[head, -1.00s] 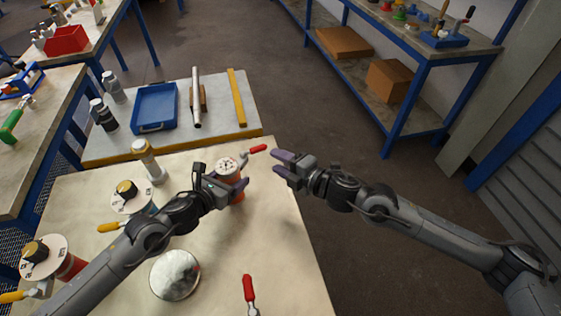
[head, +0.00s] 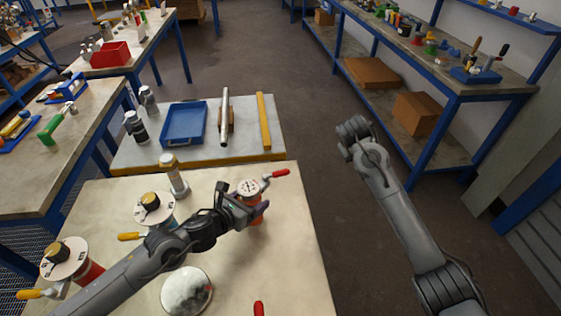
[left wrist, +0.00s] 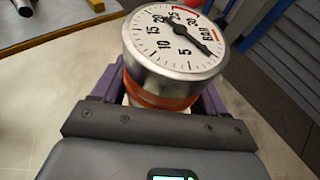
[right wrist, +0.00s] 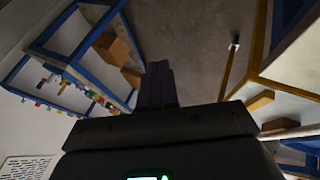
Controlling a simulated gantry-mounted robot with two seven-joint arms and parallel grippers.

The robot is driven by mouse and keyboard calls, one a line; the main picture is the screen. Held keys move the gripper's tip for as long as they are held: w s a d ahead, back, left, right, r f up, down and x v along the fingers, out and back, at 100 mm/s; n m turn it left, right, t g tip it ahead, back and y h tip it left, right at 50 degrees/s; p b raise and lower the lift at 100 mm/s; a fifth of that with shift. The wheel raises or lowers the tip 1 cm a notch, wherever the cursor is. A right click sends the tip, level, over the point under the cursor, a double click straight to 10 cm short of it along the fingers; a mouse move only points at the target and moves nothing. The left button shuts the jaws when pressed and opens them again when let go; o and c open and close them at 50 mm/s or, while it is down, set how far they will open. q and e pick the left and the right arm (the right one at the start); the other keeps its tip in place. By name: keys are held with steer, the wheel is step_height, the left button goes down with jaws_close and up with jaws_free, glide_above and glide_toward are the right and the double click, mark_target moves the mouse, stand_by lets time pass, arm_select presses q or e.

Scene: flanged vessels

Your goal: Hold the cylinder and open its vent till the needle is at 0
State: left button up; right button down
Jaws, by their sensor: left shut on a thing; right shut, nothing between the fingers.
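The cylinder, with a white gauge face (head: 249,187) and an orange-red body (head: 256,218), stands near the right edge of the bench. My left gripper (head: 250,207) is shut around its body below the gauge, as the left wrist view (left wrist: 160,98) also shows. The vent lever with a red handle (head: 275,174) sticks out to the right behind the gauge. My right gripper (right wrist: 157,85) is shut and empty, away from the bench over the floor.
Yellow-handled vessels (head: 150,208) (head: 65,258) and a silver dome (head: 187,290) share the bench. Another red handle (head: 258,308) is at the front edge. A blue tray (head: 185,124) and yellow bar (head: 264,120) lie behind. A blue-framed shelf (head: 425,150) stands right; floor between is clear.

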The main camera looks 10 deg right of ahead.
steer(key=a+r+g+y, duration=0.2)
steer(key=a+r+y, duration=0.15)
steer(key=a, duration=0.95)
step_height(320, 180, up, 6)
steer(key=y, duration=0.2)
glide_above(277, 174)
steer(key=w+d, duration=0.1)
steer(key=w, duration=0.2)
step_height(277, 174, down, 9)
steer(key=shift+s+d+f+t, duration=0.2)
steer(key=shift+s+t, duration=0.1)
steer(key=shift+t, duration=0.1)
